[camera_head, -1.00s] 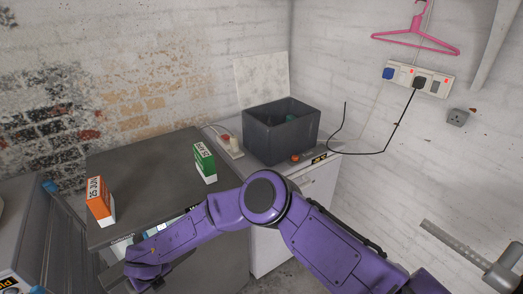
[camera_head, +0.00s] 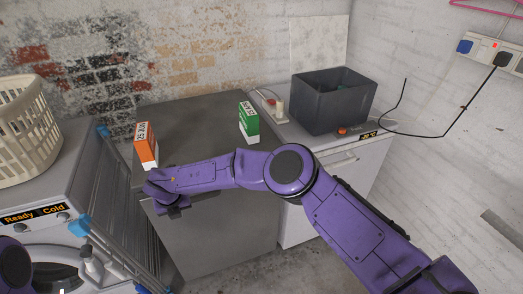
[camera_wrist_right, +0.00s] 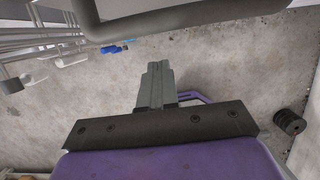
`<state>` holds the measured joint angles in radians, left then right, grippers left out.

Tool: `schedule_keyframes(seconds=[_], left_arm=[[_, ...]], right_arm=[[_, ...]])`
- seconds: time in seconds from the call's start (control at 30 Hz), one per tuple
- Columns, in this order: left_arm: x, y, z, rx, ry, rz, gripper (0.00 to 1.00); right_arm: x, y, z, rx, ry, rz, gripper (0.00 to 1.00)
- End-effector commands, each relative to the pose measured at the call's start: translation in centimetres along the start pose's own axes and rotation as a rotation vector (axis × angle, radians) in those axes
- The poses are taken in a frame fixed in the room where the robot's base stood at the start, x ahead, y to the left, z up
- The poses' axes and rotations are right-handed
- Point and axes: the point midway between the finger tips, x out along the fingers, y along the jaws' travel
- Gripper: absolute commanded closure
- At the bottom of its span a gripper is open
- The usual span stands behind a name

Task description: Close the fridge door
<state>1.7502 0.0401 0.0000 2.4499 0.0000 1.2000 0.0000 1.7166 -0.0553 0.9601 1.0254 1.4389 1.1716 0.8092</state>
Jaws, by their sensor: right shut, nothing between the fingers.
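The dark grey fridge (camera_head: 220,237) stands in the middle of the head view. Its front looks flush with the body, with no open gap visible, but my right arm hides most of the upper front edge. My right gripper (camera_head: 172,211) is at the fridge's upper left front corner, close to the door. In the right wrist view its fingers (camera_wrist_right: 155,85) are shut and empty, pointing to a rounded grey edge (camera_wrist_right: 190,18) at the top. I cannot tell whether they touch it. My left gripper is out of view.
An orange box (camera_head: 146,146) and a green box (camera_head: 249,122) stand on the fridge. A drying rack (camera_head: 122,215) and a washing machine (camera_head: 50,215) with a basket (camera_head: 25,130) are at left. A white unit (camera_head: 345,180) with a dark bin (camera_head: 333,103) is at right.

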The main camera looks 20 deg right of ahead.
Motion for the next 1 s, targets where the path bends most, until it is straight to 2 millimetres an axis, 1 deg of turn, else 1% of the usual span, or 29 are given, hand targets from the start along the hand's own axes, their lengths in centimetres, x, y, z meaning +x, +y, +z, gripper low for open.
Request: schedule_keyframes(seconds=[0.03,0.07,0.1,0.13,0.3,0.43,0.5,0.6,1.0], left_arm=[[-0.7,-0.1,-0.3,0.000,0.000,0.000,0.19],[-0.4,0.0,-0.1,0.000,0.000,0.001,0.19],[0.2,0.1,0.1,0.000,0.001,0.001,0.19],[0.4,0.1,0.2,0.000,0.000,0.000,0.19],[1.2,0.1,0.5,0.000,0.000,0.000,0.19],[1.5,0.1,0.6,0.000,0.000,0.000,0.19],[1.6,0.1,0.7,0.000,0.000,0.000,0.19],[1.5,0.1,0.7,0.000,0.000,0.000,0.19],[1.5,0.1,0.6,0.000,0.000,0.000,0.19]], right_arm=[[-1.0,0.8,-0.8,-0.013,0.002,0.004,1.00],[-1.4,1.0,-0.9,-0.016,-0.002,0.006,1.00],[-2.5,1.1,-0.8,-0.017,-0.005,0.007,1.00],[-3.3,1.1,-0.8,-0.018,-0.005,0.007,1.00],[-7.6,0.5,-0.8,-0.007,-0.004,0.003,1.00],[-9.6,0.3,-0.8,-0.003,-0.001,0.002,1.00],[-10.2,0.3,-0.8,-0.002,-0.001,0.001,1.00],[-10.6,0.3,-0.9,-0.003,0.001,0.001,1.00],[-10.6,0.5,-0.9,-0.009,0.001,0.002,1.00]])
